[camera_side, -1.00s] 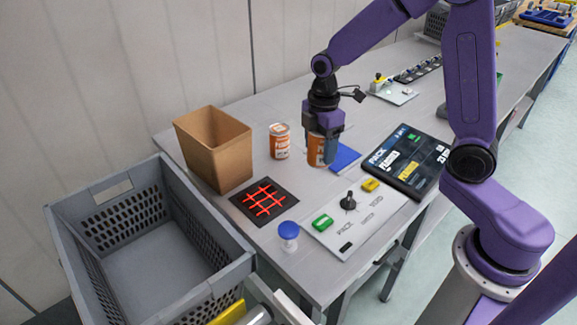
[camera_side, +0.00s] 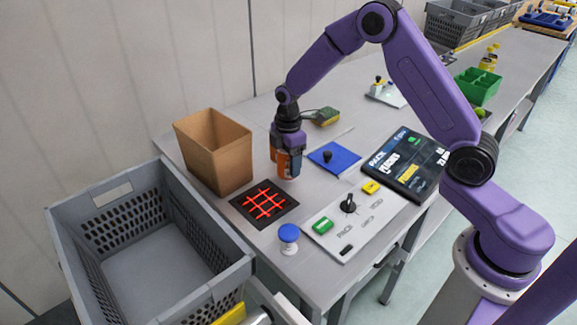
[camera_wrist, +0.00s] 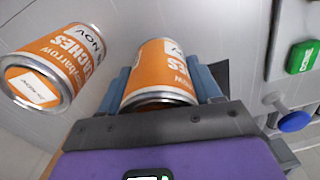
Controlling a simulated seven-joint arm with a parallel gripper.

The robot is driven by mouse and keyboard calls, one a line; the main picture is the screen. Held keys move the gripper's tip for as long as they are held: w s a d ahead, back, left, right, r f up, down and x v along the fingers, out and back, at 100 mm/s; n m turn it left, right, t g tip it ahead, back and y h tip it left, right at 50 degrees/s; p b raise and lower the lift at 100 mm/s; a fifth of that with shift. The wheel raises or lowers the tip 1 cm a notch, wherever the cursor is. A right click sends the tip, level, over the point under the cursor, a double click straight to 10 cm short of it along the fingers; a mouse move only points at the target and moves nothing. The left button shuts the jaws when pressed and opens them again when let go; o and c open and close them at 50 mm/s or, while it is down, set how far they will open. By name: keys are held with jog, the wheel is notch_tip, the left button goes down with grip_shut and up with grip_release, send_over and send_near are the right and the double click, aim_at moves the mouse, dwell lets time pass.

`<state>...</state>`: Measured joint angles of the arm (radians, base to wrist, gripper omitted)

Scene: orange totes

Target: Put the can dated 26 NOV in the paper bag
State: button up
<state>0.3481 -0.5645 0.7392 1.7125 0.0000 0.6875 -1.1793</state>
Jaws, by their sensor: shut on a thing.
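My gripper (camera_side: 287,147) is shut on an orange can (camera_side: 289,166), upright or nearly so, right of the paper bag. The held can (camera_wrist: 160,76) also shows between the fingers in the wrist view; its date is mostly hidden. A second orange can (camera_wrist: 52,70) stands close to the left in the wrist view, showing "NOV", its day unreadable. In the side view that can (camera_side: 273,152) is mostly hidden behind my gripper. The brown paper bag (camera_side: 228,165) stands open-topped at the table's left. I cannot tell whether the held can touches the table.
A black mat with a red grid (camera_side: 264,203) lies in front of the bag. A grey crate (camera_side: 150,235) is at left.

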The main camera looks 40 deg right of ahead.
jog(key=shift+f, duration=0.9)
jog(key=shift+f, duration=0.2)
jog(key=o, duration=1.3)
jog(key=r, duration=1.7)
jog(key=shift+s+r, duration=0.25)
jog(key=shift+s, duration=0.05)
